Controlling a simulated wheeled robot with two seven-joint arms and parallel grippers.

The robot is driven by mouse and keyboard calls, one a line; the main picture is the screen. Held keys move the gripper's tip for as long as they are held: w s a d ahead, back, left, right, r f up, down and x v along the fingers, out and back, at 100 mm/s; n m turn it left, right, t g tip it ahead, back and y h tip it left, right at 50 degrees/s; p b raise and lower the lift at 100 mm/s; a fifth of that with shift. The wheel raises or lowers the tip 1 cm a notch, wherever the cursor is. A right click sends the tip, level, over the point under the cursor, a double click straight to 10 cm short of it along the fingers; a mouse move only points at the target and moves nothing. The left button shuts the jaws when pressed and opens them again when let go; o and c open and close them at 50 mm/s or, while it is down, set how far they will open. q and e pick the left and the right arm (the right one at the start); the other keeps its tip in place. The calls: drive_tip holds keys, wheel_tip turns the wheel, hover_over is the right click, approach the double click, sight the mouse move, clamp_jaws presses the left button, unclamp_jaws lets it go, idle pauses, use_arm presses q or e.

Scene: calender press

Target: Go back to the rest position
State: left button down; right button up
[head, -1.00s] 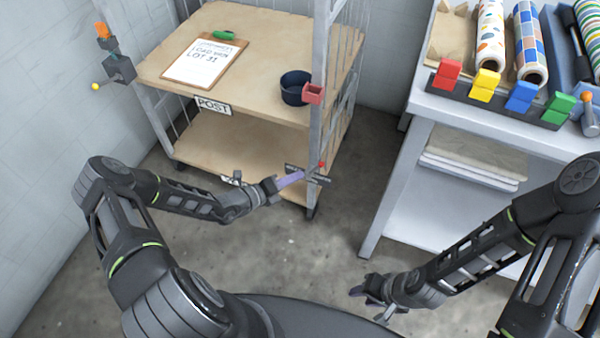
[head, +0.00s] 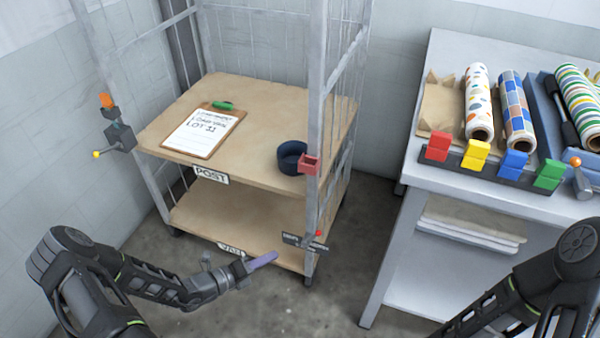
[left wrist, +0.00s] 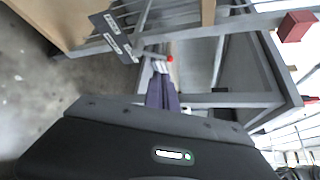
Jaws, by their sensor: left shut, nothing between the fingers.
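My left gripper (head: 262,260) is shut and empty, its purple fingers pressed together in front of the cart's lower shelf. It also shows in the left wrist view (left wrist: 162,92), with the fingers pointing toward the cart's front post. It looks apart from the cart (head: 313,120), whose post carries a small dark plate (head: 304,242) and a red knob (head: 318,233). My right arm comes in at the lower right of the head view, but its gripper is out of the frame.
The cart's upper shelf (head: 260,110) holds a clipboard (head: 206,130) and a dark blue cup (head: 292,157). A red bracket (head: 309,164) sticks out from the post. At right, a table (head: 440,185) bears patterned rolls (head: 516,105) and coloured blocks (head: 515,162). Bare floor lies between.

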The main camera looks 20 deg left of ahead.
use_arm(q)
drive_tip(key=s+d+f+m+g+y+p, duration=0.1)
drive_tip(key=s+d+f+m+g+p, duration=0.15)
drive_tip(key=s+d+m+g, duration=0.65)
drive_tip(key=s+d+f+m+g+y+p, duration=0.1)
drive_tip(key=s+f+m+g+y, duration=0.2)
drive_tip(key=s+m, duration=1.2)
drive_tip(key=w+d+r+m+p, duration=0.3)
drive_tip(key=d+r+m, duration=0.5)
drive_tip(key=m, duration=0.8)
drive_tip(key=shift+r+m+t+p, duration=0.3)
drive_tip(key=shift+r+m+p, duration=0.1)
drive_tip(key=shift+r+p, duration=0.35)
drive_tip(key=shift+w, duration=0.1)
